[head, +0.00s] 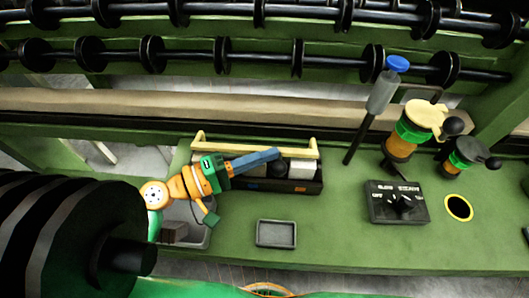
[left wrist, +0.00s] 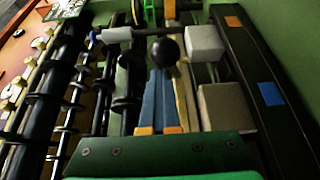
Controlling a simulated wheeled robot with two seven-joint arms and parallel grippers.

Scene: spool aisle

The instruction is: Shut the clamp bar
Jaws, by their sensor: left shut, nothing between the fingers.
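The yellow clamp bar (head: 240,149) runs along the back of a dark trough (head: 312,188), with its ends bent; it looks raised clear of the trough's front edge. In the left wrist view the bar (left wrist: 184,95) passes beside my fingers. A black ball knob (left wrist: 165,52) sits just past my fingertips; I cannot tell if they touch. My left gripper (head: 277,154) reaches over the trough from the left, its blue fingers together and empty. It also shows in the left wrist view (left wrist: 162,73). The fingers hide part of the bar and trough. My right gripper is not in view.
White blocks (head: 302,168) lie in the trough. A grey tray (head: 276,233) lies in front. Black rollers (head: 60,240) crowd the left.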

